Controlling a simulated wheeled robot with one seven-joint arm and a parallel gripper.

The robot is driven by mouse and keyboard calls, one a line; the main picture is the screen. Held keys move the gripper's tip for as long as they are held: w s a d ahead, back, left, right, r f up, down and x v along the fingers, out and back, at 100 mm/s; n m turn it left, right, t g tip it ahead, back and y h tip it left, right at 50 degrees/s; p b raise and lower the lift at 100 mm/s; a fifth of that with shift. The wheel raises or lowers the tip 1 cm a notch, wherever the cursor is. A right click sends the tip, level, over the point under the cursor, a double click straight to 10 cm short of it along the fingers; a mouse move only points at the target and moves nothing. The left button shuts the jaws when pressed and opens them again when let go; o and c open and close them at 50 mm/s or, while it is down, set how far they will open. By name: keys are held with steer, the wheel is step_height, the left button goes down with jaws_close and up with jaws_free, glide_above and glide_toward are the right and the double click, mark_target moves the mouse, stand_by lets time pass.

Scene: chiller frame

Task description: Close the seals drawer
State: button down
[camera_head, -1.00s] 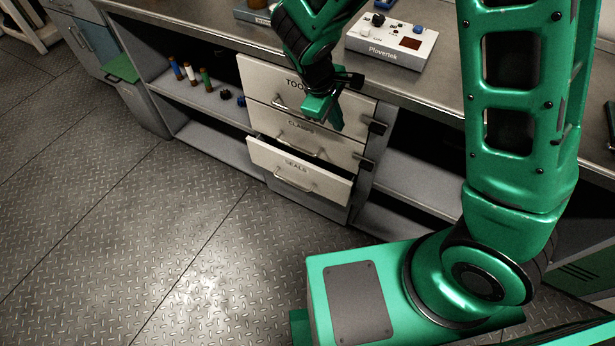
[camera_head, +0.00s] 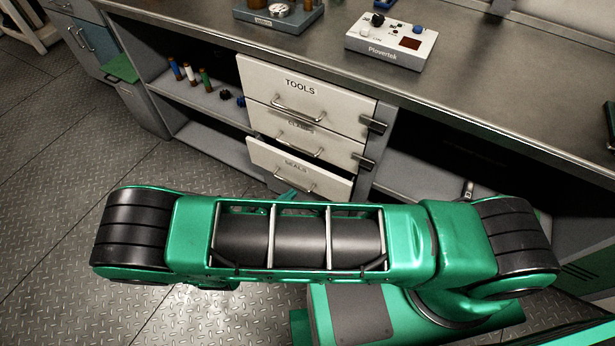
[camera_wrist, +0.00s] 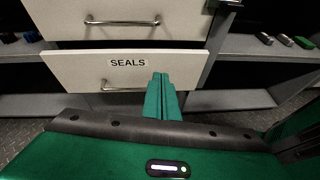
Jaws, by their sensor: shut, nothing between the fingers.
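The seals drawer (camera_head: 300,171) is the lowest of three white drawers and stands partly open, its dark inside showing along its top edge in the head view. In the wrist view its front, labelled SEALS (camera_wrist: 85,72), faces me with a bar handle below the label. My gripper (camera_wrist: 160,82) is shut and empty, its green fingers pointing at the drawer front just right of the label. Whether the fingertips touch the front I cannot tell. In the head view my arm hides most of the gripper; only a green bit shows by the drawer's lower edge.
The tools drawer (camera_head: 300,92) and the drawer under it (camera_head: 300,130) look shut. Open shelves lie on both sides, with small bottles (camera_head: 190,75) on the left one. A Plovertek box (camera_head: 390,42) stands on the worktop. The floor (camera_head: 50,200) at left is clear.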

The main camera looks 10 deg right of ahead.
steer(key=s+f+n+t, duration=0.1)
steer(key=f+n+t, duration=0.1)
glide_toward(313, 171)
steer(key=x, duration=0.4)
steer(key=shift+w+d+f, duration=0.2)
steer(key=shift+w+f, duration=0.05)
steer(key=shift+f, duration=0.05)
steer(key=shift+w+d, duration=0.45)
steer(key=shift+w, duration=0.15)
